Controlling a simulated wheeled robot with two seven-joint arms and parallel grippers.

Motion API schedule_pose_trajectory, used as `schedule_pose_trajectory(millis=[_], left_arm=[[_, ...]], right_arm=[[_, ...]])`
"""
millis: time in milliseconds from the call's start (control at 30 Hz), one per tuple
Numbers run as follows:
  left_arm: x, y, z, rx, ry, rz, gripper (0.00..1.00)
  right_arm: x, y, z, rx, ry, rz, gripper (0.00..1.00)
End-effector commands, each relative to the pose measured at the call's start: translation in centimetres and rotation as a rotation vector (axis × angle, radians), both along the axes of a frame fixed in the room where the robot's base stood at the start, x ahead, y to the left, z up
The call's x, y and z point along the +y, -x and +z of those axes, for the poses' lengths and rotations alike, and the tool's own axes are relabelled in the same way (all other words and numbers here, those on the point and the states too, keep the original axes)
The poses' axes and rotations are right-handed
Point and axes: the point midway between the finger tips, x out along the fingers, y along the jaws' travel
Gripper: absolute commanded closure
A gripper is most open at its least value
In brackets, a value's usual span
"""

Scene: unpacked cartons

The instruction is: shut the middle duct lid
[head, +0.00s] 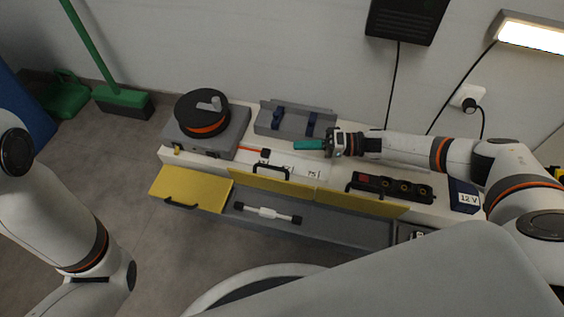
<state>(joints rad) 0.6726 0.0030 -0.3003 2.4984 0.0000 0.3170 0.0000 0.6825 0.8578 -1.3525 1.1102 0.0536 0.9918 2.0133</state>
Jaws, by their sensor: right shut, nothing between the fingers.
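The middle duct lid (259,182) is a yellow panel with a black handle (271,168). It stands raised along the back of the grey duct (335,233), leaving the duct below it open. The left lid (188,187) lies flat over its section. The right lid (361,203) is raised like the middle one. A white rod with dark ends (266,212) lies in the open duct. My right gripper (308,145), with teal fingers, is shut and empty above the bench, behind and to the right of the middle lid. My left gripper is out of view.
A black reel on a grey box (208,123) stands at the bench's left end. A grey holder with blue clips (280,121) is behind my right gripper. A black socket strip (393,187) and a blue 12 V box (464,196) stand on the right.

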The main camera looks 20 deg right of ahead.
Motion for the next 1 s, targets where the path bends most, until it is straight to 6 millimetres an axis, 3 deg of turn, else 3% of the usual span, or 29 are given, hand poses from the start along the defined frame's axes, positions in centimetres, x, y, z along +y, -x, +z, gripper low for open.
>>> schedule_pose_trajectory(millis=[233,500,1000], left_arm=[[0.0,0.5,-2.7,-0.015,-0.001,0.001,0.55],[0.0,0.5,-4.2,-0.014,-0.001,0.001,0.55],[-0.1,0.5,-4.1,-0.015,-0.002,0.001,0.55]], right_arm=[[5.0,-1.9,-1.0,-0.003,-0.002,0.002,1.0],[6.4,0.8,-2.0,0.0,0.0,-0.001,1.0],[6.7,1.3,-1.9,0.0,0.001,-0.002,1.0]])
